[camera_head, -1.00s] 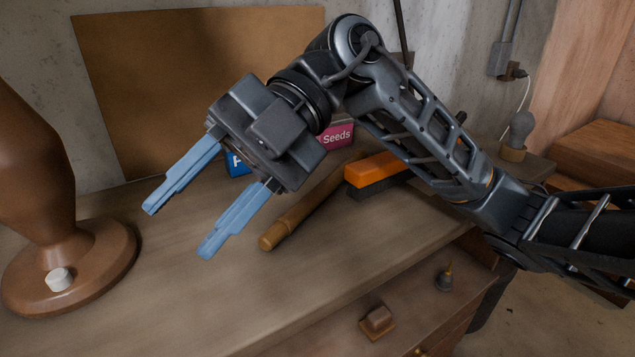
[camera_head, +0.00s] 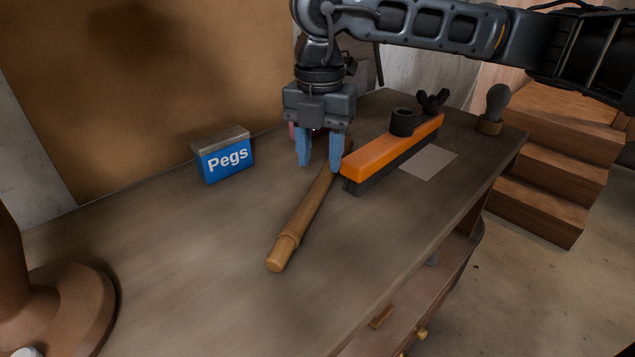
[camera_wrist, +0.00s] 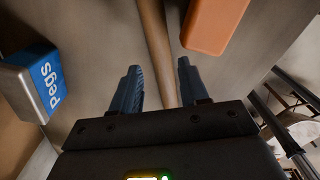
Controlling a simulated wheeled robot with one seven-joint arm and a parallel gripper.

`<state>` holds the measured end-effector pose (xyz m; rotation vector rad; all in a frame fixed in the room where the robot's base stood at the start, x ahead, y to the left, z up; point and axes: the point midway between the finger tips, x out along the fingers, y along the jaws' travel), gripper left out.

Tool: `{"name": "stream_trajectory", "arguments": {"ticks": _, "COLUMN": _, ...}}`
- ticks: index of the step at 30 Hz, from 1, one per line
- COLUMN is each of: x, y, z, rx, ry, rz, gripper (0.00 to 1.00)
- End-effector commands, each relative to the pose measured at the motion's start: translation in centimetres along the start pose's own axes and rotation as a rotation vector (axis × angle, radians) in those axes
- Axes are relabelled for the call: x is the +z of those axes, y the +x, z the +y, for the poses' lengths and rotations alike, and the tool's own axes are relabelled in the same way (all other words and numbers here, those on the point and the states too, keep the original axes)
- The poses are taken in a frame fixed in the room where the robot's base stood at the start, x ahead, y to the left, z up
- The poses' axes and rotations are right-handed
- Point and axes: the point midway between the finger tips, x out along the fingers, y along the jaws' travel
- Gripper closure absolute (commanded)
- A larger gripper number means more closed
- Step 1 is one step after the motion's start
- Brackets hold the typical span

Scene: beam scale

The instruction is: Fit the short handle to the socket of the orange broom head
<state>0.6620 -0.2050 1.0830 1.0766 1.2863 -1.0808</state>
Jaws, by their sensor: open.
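The wooden handle (camera_head: 306,214) lies on the bench, its stepped end toward the front and its far part passing behind my gripper. The orange broom head (camera_head: 390,148) lies bristles down to the right of the handle. A black round socket (camera_head: 402,122) stands on its top, with a black wing-shaped knob (camera_head: 433,101) beside it. My gripper (camera_head: 320,165) points down, open and empty, over the far part of the handle. In the wrist view the handle (camera_wrist: 154,40) runs between the two blue fingers, and the orange head (camera_wrist: 213,22) is to the right.
A blue Pegs box (camera_head: 226,160) stands left of my gripper; a pink box is mostly hidden behind it. A pale square (camera_head: 429,162) lies right of the broom head. A brown turned base (camera_head: 75,310) is at the front left. The bench's front middle is clear.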

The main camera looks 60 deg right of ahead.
Motion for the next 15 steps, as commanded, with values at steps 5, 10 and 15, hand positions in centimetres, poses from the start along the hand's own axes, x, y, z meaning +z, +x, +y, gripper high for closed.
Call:
{"name": "stream_trajectory", "arguments": {"ticks": 5, "x": 0.0, "y": 2.1, "z": -0.1, "rx": -0.001, "ry": 0.000, "rz": 0.006, "gripper": 0.56}}
{"name": "stream_trajectory", "arguments": {"ticks": 10, "x": 0.1, "y": 4.3, "z": -0.1, "rx": 0.000, "ry": 0.000, "rz": 0.004, "gripper": 0.56}}
{"name": "stream_trajectory", "arguments": {"ticks": 15, "x": 0.1, "y": 5.0, "z": -0.1, "rx": 0.001, "ry": -0.002, "rz": 0.003, "gripper": 0.56}}
